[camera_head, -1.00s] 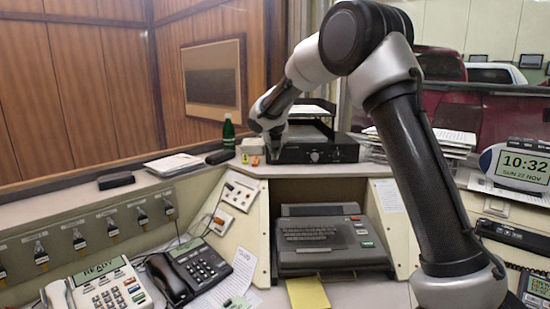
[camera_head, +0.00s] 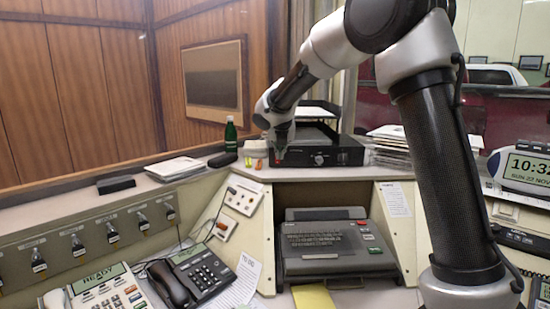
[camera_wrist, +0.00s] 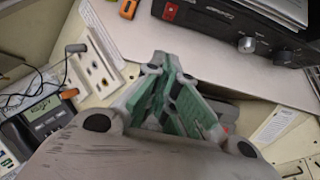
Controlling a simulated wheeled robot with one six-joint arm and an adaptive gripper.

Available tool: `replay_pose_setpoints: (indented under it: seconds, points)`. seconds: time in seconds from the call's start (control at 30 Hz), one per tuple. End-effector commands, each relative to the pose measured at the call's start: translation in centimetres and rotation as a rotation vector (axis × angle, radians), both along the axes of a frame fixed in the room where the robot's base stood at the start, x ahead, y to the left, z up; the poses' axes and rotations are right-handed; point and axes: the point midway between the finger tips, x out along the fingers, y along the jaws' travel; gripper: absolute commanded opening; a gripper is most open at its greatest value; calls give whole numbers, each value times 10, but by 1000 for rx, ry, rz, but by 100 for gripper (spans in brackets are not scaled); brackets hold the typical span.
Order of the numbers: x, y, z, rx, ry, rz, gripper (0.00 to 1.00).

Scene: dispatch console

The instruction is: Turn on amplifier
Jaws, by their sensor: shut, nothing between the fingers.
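In the wrist view, my green-padded fingertips (camera_wrist: 166,57) point toward the front panel, below the red switch. They look apart from the switch, though depth is hard to judge.
A green bottle (camera_head: 230,134) and small yellow and orange items (camera_head: 252,162) stand left of the amplifier. Paper stacks (camera_head: 393,142) lie to its right. A grey keyboard machine (camera_head: 325,240) sits in the recess below; phones (camera_head: 195,272) are at the lower left.

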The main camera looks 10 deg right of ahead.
Motion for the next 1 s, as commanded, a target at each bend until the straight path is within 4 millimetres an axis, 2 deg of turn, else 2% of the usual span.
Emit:
replay_pose_setpoints:
  seconds: [0.1,0.33,0.47,0.57,0.9,1.0]
  points:
    - [-5,-2,-1,1,0,1,0]
    - [-4,-2,-2,0,0,0,0]
    - [1,-3,-9,0,2,-1,0]
    - [9,-5,-20,-1,2,0,0]
    - [53,-12,-77,0,2,-1,0]
    - [68,-13,-82,2,-2,-2,0]
